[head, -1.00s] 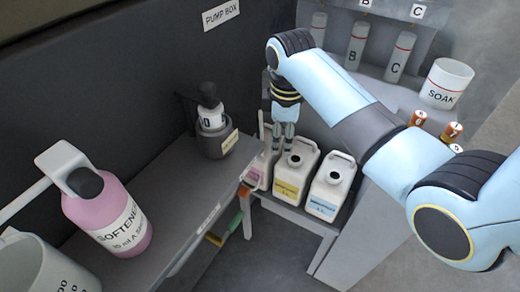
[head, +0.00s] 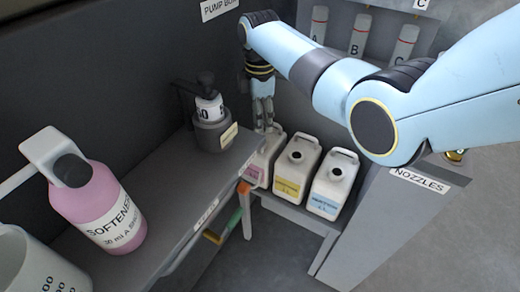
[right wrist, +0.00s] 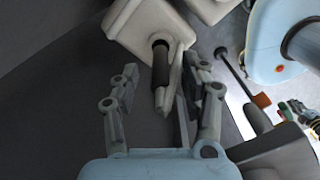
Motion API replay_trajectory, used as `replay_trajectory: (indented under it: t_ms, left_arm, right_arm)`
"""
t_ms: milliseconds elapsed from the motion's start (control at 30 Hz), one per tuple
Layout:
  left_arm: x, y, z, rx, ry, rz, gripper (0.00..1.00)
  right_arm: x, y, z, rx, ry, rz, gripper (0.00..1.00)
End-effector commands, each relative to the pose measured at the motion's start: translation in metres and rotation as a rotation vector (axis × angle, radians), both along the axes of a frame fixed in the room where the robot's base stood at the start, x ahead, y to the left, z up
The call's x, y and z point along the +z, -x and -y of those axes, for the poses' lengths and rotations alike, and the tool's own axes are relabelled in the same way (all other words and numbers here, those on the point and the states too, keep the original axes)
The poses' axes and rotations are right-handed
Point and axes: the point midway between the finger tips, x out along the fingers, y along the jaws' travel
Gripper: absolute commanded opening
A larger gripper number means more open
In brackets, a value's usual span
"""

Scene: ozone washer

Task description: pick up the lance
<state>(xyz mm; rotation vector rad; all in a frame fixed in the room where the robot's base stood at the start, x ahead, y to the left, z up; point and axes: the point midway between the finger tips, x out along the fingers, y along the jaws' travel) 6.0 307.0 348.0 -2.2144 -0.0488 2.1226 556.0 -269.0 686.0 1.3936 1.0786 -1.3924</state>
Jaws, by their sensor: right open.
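My right gripper (head: 264,118) points down beside the white jugs in the head view. In the right wrist view the gripper (right wrist: 173,82) is open, with a finger on each side of a slim upright piece with a black grip and grey end, which looks like the lance (right wrist: 160,62). The lance stands between the spread fingers, and I see no clear contact. Its lower part is hidden against a white jug (right wrist: 140,28). In the head view the gripper hides most of it. My left gripper is not in view.
White jugs with pink, yellow (head: 296,168) and blue (head: 332,186) labels stand on a low shelf. A grey bench (head: 150,222) holds a pink softener bottle (head: 100,205) and a dark pump-topped container (head: 212,125). Orange and green handles (head: 236,215) hang at its edge.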

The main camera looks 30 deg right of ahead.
Motion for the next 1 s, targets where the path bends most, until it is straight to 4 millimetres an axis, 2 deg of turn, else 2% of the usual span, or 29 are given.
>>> replay_trajectory:
  t_ms: [33,100,200,433,767,1000]
  left_arm:
    - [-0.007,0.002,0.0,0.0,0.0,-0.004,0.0]
    - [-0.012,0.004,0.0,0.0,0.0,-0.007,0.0]
    - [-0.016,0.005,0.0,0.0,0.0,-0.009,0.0]
    - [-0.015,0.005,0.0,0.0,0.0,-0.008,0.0]
    - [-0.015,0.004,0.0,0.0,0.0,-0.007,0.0]
    - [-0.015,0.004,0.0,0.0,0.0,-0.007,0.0]
  right_arm:
    - [-0.013,0.001,-0.001,0.0,-0.001,-0.004,0.45]
    - [-0.026,0.002,-0.002,0.0,0.0,-0.005,0.45]
    - [-0.037,0.002,-0.002,0.0,0.0,-0.003,0.45]
    - [-0.036,0.001,-0.001,0.0,0.0,0.0,0.45]
    - [-0.036,0.001,-0.001,-0.001,0.001,0.0,0.02]
    - [-0.036,0.001,-0.001,-0.001,0.001,-0.001,0.0]
